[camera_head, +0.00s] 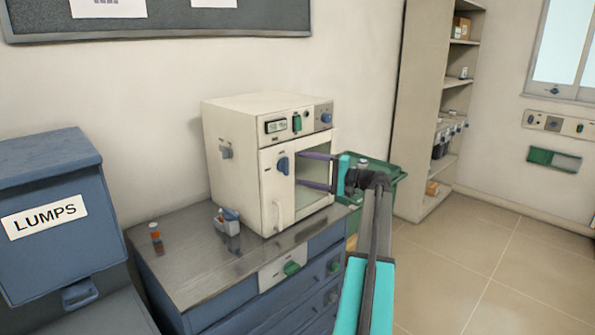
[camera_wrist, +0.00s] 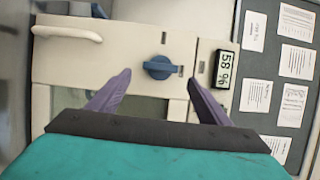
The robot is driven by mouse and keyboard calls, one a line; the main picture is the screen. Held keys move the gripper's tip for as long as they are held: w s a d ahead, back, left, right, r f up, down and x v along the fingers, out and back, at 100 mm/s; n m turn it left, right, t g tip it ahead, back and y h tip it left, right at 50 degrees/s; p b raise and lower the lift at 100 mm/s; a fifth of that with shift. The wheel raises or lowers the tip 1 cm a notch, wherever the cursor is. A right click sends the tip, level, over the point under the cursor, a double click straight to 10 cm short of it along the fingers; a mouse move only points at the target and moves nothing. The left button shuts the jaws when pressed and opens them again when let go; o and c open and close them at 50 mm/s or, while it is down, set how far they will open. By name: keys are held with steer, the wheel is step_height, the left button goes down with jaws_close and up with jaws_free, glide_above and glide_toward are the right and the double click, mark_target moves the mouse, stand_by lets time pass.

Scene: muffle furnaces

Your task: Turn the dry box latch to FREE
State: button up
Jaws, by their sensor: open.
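The dry box (camera_head: 232,142) is a cream cabinet on the bench, with a windowed door. Its latch (camera_head: 283,166) is a blue round knob with a raised grip bar, high on the door. In the wrist view the latch (camera_wrist: 159,68) lies ahead between my fingers, its bar running across the picture; no FREE marking is legible. My gripper (camera_head: 301,169) is open in front of the door, purple fingers pointing at it. In the wrist view my gripper (camera_wrist: 160,78) has its fingertips on either side of the latch, with nothing held; contact cannot be told.
A pale door handle (camera_head: 277,217) is below the latch. The box's panel has a display (camera_head: 275,126), a green switch (camera_head: 297,122) and a blue knob (camera_head: 326,117). A small bottle (camera_head: 155,235) stands on the bench (camera_head: 187,275). A green bin (camera_head: 385,172) stands behind my arm.

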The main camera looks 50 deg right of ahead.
steer(key=b+v, duration=0.1)
steer(key=v, duration=0.8)
steer(key=shift+s, duration=0.1)
stand_by(0.6)
